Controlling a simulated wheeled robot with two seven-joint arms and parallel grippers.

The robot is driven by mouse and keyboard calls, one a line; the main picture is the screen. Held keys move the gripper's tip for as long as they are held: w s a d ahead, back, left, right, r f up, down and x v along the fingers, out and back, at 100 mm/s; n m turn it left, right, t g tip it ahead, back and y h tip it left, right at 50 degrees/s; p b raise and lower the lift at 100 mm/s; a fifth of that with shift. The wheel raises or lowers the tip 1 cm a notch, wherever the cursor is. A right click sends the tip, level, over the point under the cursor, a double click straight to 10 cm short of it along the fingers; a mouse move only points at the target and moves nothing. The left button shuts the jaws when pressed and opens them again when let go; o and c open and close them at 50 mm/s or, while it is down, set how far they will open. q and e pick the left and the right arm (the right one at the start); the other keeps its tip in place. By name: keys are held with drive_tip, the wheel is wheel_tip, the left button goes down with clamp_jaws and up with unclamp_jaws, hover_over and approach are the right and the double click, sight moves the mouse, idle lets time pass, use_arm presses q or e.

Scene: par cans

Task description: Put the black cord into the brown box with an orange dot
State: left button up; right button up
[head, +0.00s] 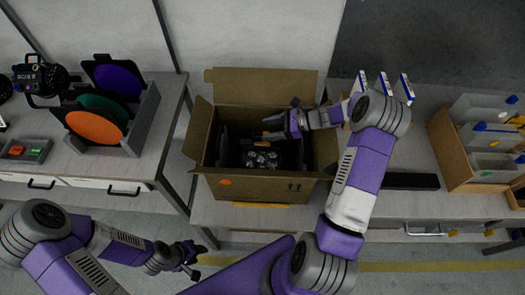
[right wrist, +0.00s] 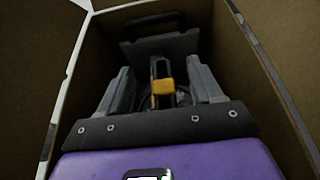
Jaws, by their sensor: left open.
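The open brown cardboard box (head: 255,190) stands on the middle table, with an orange dot (head: 225,181) on its front. My right gripper (head: 268,127) reaches into the box from the right. In the right wrist view its two fingers (right wrist: 163,88) stand apart. A dark item with an orange-yellow part (right wrist: 163,87) lies between or just beyond them, with gaps at both sides. I cannot tell whether this is the black cord; no cord shows clearly elsewhere. My left gripper (head: 190,263) is open and empty, low in front of the left table.
A black lamp with several round lenses (head: 262,159) lies in the box. A grey rack with colored discs (head: 143,125) stands on the left table. A black bar (head: 410,181) lies right of the box, near a brown organizer (head: 448,145). The box flaps stand open.

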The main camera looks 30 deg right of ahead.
drive_tip(key=v, duration=0.7)
drive_tip(key=shift+d+r+p, duration=0.15)
drive_tip(key=shift+d+p, duration=0.1)
drive_tip(key=shift+p, duration=0.1)
drive_tip(key=shift+s, duration=0.15)
